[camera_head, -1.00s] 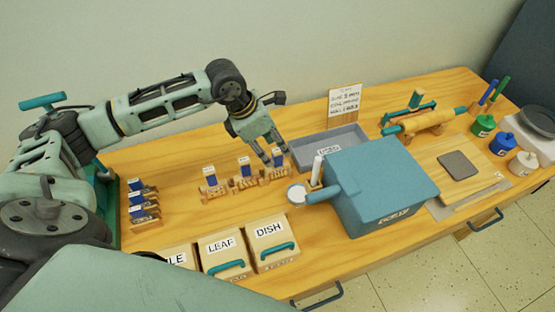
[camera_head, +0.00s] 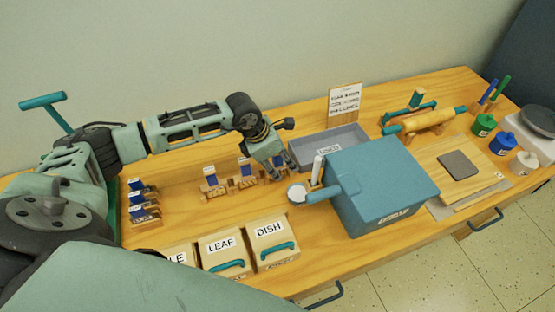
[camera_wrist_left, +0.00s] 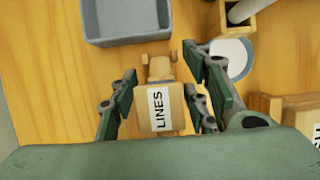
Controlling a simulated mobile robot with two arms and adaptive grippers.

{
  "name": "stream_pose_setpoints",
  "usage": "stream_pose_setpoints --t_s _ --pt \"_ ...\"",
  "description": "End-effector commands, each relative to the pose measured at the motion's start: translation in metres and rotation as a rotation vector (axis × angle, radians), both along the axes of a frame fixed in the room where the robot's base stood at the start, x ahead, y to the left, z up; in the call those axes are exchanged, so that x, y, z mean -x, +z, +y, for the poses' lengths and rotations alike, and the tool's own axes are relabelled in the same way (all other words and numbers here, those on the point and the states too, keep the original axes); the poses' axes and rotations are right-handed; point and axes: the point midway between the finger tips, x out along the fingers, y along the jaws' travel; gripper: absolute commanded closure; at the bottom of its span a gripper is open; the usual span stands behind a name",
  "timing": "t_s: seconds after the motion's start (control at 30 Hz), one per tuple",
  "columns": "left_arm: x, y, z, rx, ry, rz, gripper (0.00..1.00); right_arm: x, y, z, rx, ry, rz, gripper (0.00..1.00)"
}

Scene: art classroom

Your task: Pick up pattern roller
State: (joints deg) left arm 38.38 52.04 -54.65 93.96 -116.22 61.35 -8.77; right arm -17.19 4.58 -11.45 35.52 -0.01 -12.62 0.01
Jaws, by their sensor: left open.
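A small wooden piece labelled LINES (camera_wrist_left: 163,108), which looks like a pattern roller in its holder, lies between the fingers of my left gripper (camera_wrist_left: 159,72) in the left wrist view. The fingers stand apart on either side of it; I cannot tell whether they touch it. In the head view my left gripper (camera_head: 281,170) is low over the right end of a row of small blue-and-wood rollers (camera_head: 212,184). It hides part of that end. My right gripper is not in view.
A grey tray (camera_head: 307,148) stands behind the gripper. A large blue box (camera_head: 385,180) and a white round dish (camera_head: 298,194) are to its right. More blue-and-wood pieces (camera_head: 142,207) stand at left.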

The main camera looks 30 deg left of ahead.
Motion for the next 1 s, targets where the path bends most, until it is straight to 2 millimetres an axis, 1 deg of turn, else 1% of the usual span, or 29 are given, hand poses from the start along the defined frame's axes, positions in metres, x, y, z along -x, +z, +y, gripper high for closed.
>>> stream_pose_setpoints --t_s 0.23,0.27,0.73,1.0 --pt "-0.0007 -0.0026 -0.0007 0.0 -0.001 0.0 0.57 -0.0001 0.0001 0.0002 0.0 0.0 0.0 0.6" --pt "-0.0006 -0.0025 -0.0007 0.0 -0.001 0.0 0.58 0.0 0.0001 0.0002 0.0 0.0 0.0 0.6" --pt "-0.0006 -0.0023 -0.0004 -0.001 -0.001 -0.001 1.0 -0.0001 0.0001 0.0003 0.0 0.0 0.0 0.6" --pt "-0.001 -0.0017 -0.0002 0.0 -0.001 -0.002 1.0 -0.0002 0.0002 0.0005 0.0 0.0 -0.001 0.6"
